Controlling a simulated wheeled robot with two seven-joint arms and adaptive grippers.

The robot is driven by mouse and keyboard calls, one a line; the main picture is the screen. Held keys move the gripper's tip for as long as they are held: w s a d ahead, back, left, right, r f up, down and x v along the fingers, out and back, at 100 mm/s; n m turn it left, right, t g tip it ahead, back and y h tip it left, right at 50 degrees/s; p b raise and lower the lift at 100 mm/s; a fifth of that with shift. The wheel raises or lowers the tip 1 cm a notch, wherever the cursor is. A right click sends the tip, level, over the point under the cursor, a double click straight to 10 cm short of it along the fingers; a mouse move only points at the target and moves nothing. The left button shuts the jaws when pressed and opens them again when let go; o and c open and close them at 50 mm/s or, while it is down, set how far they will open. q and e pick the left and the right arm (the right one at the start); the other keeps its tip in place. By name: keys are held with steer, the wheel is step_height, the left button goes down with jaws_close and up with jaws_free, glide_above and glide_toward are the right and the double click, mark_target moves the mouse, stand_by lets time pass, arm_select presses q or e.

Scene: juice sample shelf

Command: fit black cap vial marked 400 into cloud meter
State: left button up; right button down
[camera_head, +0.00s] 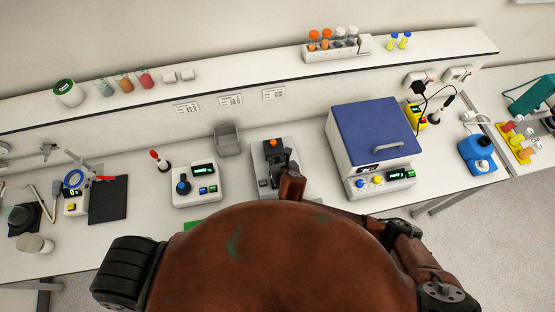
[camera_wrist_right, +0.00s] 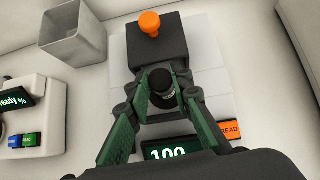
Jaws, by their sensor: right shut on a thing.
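The cloud meter (camera_head: 263,183) stands at the middle of the bench, a grey unit with a black block and an orange knob. It fills the middle of the right wrist view (camera_wrist_right: 201,54), where the orange knob (camera_wrist_right: 149,23), a lit display reading 100 and an orange READ button show. My right gripper (camera_head: 284,160) is over the meter. In the wrist view my right gripper (camera_wrist_right: 163,90) is shut on a dark, black-capped vial (camera_wrist_right: 161,82). Its number is not readable, and I cannot tell whether its lower end is inside the meter. My left gripper is not in view.
A device with a blue knob (camera_head: 199,184) stands left of the meter, with an empty grey bin (camera_head: 228,139) behind. A blue-lidded machine (camera_head: 372,133) is close on the right.

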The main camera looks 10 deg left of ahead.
steer(key=shift+f+b, duration=0.3)
steer(key=shift+f, duration=0.55)
steer(key=c, duration=1.6)
jaws_free()
steer(key=v, duration=1.2)
